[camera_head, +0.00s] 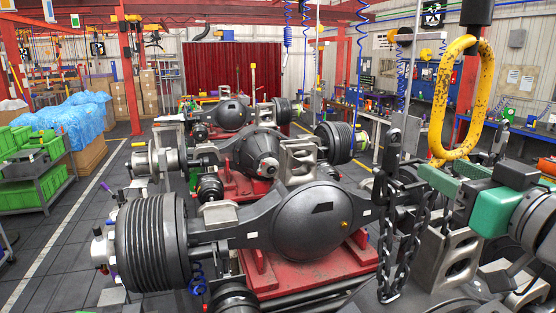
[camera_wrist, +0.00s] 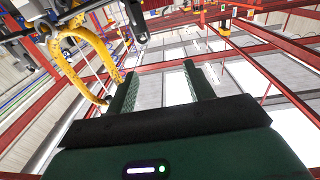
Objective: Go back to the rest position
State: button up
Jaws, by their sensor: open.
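My gripper (camera_head: 442,174) is at the right of the head view, raised in front of the axle line, its green body pointing left and up. In the wrist view my gripper (camera_wrist: 160,75) shows two separated green fingers with nothing between them. A worn yellow lifting ring (camera_head: 460,100) hangs upright close to my gripper in the head view. The ring also shows in the wrist view (camera_wrist: 88,45), beside the left finger and partly overlapping it. I cannot tell whether they touch.
Dark chains (camera_head: 398,225) hang just left of my gripper. A large axle housing (camera_head: 315,220) with a ribbed drum (camera_head: 152,243) sits on a red stand (camera_head: 300,272), with further axles behind. A cart of green bins (camera_head: 30,165) stands left. The left floor aisle (camera_head: 75,240) is clear.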

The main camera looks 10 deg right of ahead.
jog(key=w+a+t+h, duration=0.1)
jog(key=a+t, duration=0.1)
jog(key=a, duration=1.5)
jog(key=s+a+r+t+p, duration=0.1)
jog(key=s+a+t, duration=0.3)
jog(key=s+a, duration=0.8)
jog(key=a+r, duration=0.1)
jog(key=a, duration=0.3)
jog(key=shift+m+t+y, duration=0.3)
jog(key=shift+y, duration=0.1)
